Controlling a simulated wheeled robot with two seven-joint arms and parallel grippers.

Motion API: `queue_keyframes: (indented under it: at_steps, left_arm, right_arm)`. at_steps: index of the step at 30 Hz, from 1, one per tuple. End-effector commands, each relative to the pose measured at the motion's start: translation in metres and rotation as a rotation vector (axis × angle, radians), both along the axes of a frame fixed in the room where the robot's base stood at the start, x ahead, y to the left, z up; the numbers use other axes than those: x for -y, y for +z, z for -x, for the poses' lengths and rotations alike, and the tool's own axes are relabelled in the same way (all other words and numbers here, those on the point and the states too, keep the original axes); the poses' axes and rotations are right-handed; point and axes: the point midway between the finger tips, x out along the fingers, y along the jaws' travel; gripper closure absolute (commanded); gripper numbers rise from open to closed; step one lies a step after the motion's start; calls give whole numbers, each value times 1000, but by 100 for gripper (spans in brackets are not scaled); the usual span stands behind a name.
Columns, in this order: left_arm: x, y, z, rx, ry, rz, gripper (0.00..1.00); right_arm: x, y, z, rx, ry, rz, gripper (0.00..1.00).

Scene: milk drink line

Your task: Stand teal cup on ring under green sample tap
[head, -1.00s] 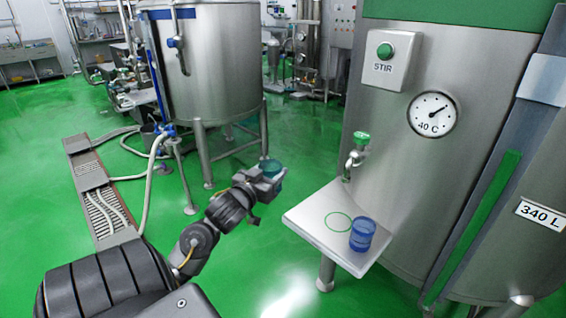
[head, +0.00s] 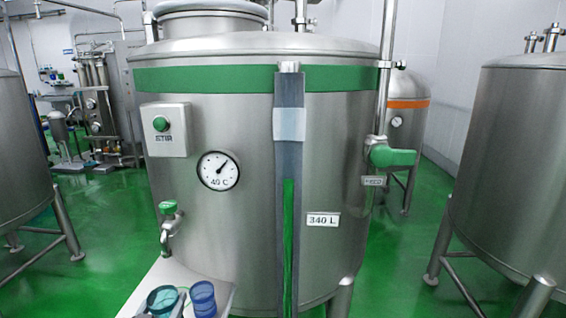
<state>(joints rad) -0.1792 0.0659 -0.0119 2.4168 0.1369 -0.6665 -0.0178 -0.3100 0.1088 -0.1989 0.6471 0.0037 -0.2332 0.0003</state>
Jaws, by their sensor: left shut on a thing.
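The teal cup (head: 161,301) is at the bottom edge of the head view, over the left part of the steel shelf (head: 190,272). My left gripper (head: 177,306) is shut on it; only a small part of the gripper shows, beside the cup. A bit of the green ring (head: 184,289) shows just right of the teal cup. I cannot tell whether the cup touches the shelf. The green sample tap (head: 168,222) is on the tank above the shelf. My right gripper is out of view.
A blue cup (head: 203,299) stands on the shelf close to the right of the teal cup. The tank (head: 260,240) rises behind the shelf, with a level gauge (head: 288,200) and a green-handled valve (head: 392,157) further right.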

Motion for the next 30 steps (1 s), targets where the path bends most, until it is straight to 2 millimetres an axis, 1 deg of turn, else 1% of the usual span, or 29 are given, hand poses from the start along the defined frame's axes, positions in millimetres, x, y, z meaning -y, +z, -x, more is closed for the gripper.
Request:
queue_keyframes:
  at_steps: [1,3,6,8,11,25,30]
  left_arm:
    - [21,5,1,1,-21,10,69]
    - [43,9,3,0,-48,7,69]
    - [64,13,4,-1,-75,2,69]
    - [72,14,5,-1,-84,0,69]
    - [75,15,5,-1,-86,-3,69]
    - [74,14,5,-1,-84,-4,69]
    - [74,14,5,-1,-84,-4,69]
  right_arm:
    - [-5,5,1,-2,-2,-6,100]
    - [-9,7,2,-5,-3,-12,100]
    - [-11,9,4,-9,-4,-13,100]
    - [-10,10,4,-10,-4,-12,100]
    - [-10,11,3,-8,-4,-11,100]
    - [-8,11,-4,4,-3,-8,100]
    - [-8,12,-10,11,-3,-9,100]
